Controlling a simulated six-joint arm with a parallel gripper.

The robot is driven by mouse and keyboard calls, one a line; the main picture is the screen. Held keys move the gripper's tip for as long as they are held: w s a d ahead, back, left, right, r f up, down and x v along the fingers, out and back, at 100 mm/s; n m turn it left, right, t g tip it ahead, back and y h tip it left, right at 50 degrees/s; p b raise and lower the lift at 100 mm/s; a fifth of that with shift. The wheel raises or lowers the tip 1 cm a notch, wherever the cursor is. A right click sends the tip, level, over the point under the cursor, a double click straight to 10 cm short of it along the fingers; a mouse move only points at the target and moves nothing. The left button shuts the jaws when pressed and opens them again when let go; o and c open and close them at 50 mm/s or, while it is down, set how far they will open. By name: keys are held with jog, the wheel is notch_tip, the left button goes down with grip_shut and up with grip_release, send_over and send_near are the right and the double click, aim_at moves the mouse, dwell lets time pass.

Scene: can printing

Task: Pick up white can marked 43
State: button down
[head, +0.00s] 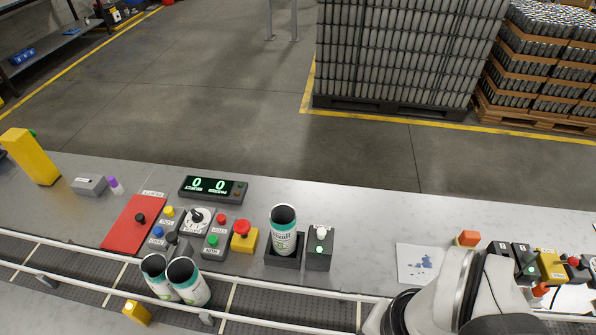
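Three open-topped white and teal cans are in the head view. One can (284,238) stands upright in a dark square holder (282,263) on the counter. Two more stand side by side at the conveyor on the left: a left can (157,282) and a right can (194,288), which partly overlaps it. I cannot read a number 43 on any of them. Part of my white and black arm shows at the bottom right, well to the right of the cans. My gripper cannot be made out in this view.
A conveyor (262,306) with metal rails runs along the front. Buttons, a dial, a red panel (133,222) and a display (213,189) reading 0 and 0 crowd the counter's left half. A grey box with a green light (319,256) adjoins the holder.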

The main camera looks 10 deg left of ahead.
dwell(0.4)
grip_release()
jog(key=n+t+y, duration=0.2)
jog(key=n+t, duration=0.8)
send_near(286, 228)
jog(key=x, duration=0.7)
jog(key=shift+w+a, duration=0.35)
jog(key=shift+w+a+f+m+t, duration=0.2)
jog(key=shift+w+f+m+t, duration=0.1)
jog(key=shift+w+f+t, duration=0.75)
jog(key=shift+w+a+f+t, duration=0.1)
jog(key=shift+a+f+t, duration=0.05)
jog(key=shift+f+t, duration=0.3)
jog(key=shift+x, duration=2.45)
